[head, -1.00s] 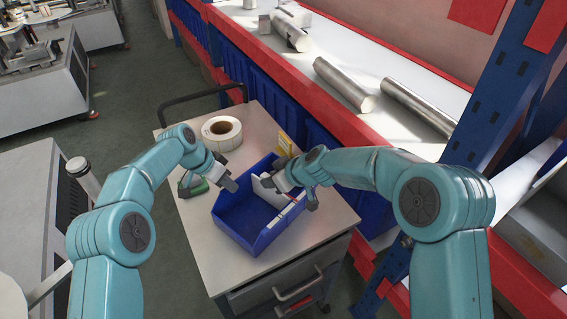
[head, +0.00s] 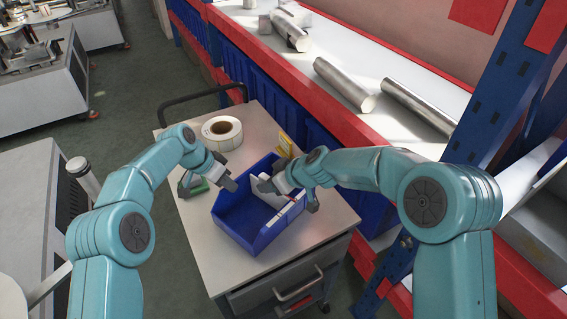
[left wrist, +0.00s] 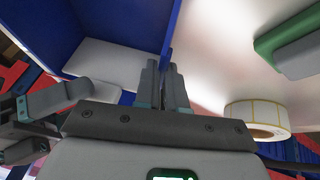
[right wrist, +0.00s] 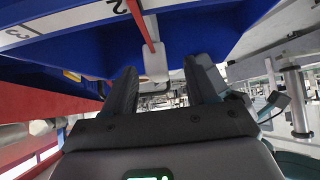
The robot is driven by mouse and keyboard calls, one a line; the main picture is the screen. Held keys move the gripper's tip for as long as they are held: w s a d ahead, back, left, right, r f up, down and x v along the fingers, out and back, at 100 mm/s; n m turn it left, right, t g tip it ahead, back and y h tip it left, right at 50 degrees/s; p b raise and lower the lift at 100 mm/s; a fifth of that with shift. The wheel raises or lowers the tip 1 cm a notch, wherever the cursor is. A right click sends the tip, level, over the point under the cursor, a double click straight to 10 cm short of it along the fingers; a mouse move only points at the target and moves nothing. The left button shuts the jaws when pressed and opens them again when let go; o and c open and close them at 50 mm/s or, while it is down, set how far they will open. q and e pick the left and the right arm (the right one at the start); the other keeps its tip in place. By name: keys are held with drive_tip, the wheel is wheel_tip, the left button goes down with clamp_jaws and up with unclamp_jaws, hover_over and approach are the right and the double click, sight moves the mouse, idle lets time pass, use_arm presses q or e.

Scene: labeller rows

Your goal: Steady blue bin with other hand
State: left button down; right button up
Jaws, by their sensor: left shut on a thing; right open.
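The blue bin (head: 240,222) sits on the cart top, with printed labels along its right edge. My left gripper (head: 231,184) is shut on the bin's left rim; in the left wrist view its fingers (left wrist: 166,85) pinch the blue wall. My right gripper (head: 290,194) is open at the bin's right side, over the labelled edge. In the right wrist view its fingers (right wrist: 163,88) stand apart beneath the blue bin front. A pale flat piece (left wrist: 115,60) lies inside the bin, partly hidden by my right gripper in the head view.
A label roll (head: 222,132) and a green-and-grey device (head: 192,187) are on the cart top (head: 200,240) beside the bin. A yellow item (head: 285,145) stands behind it. The shelf rack with metal cylinders (head: 345,83) borders the cart on the right.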

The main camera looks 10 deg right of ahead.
use_arm(q)
drive_tip(key=shift+s+f, duration=0.2)
drive_tip(key=shift+f, duration=0.1)
drive_tip(key=c, duration=1.1)
unclamp_jaws()
drive_tip(key=shift+w, duration=0.25)
use_arm(e)
drive_tip(key=v, duration=1.1)
drive_tip(key=shift+d, duration=0.1)
use_arm(q)
drive_tip(key=shift+s+r, duration=0.1)
drive_tip(key=shift+r, duration=0.2)
drive_tip(key=v, duration=1.1)
drive_tip(key=shift+a+r, duration=0.15)
use_arm(e)
drive_tip(key=shift+r, duration=0.1)
drive_tip(key=shift+s, duration=0.15)
